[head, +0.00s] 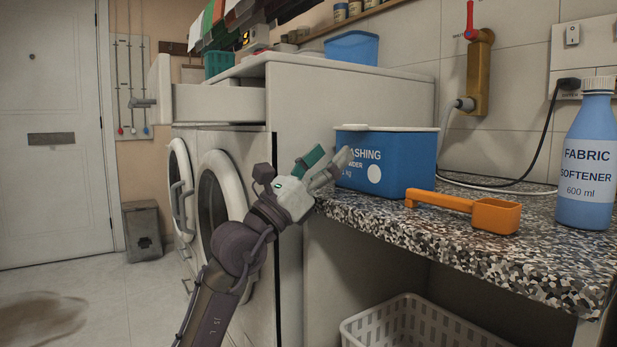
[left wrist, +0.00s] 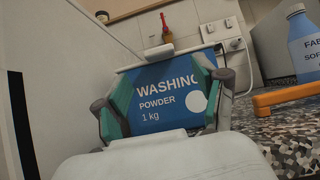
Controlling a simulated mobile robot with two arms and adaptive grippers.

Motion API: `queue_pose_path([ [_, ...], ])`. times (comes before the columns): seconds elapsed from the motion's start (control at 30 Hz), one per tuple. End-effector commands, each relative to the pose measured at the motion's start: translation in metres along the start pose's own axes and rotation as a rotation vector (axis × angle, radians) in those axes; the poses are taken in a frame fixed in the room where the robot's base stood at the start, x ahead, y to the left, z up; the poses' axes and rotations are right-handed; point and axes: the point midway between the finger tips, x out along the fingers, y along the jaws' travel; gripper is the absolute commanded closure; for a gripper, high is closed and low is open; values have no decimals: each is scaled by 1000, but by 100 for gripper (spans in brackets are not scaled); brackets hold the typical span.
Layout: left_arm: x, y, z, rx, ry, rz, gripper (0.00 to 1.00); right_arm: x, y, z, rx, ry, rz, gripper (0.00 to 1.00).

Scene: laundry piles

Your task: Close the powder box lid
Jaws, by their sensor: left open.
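The blue powder box (head: 397,162) stands on the speckled counter beside the white machine. Its white lid (head: 388,128) shows as a thin strip lying about level along the box top; I cannot tell whether it is fully pressed down. In the left wrist view the box front (left wrist: 165,118) faces me, with a white edge and tab (left wrist: 160,53) along its top. My left gripper (head: 324,164) is open and empty, in front of the box's left end, below the lid. In the wrist view its two fingers (left wrist: 163,88) frame the box label. My right gripper is not in view.
An orange scoop (head: 494,215) lies on the counter (head: 450,238) in front of the box. A fabric softener bottle (head: 586,160) stands at the right. An open drawer (head: 220,103) juts out at the left. A white basket (head: 420,325) sits below the counter.

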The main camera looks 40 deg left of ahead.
Motion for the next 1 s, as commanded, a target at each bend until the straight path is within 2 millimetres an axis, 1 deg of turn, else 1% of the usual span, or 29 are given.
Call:
queue_pose_path([
  [0.03, -11, 0, -2, 1, 5, 1, 29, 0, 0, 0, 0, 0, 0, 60],
  [0.2, -40, 0, -2, 1, 4, 0, 29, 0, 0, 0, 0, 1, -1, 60],
  [0.3, -52, 0, -1, 0, 2, 0, 29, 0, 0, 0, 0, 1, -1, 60],
  [0.4, -58, 0, -1, 0, 2, 0, 29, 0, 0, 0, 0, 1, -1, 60],
  [0.57, -62, 0, 0, 2, 1, 0, 29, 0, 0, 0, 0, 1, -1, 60],
  [1.0, -62, 0, 0, 1, 1, 0, 29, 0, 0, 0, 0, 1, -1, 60],
])
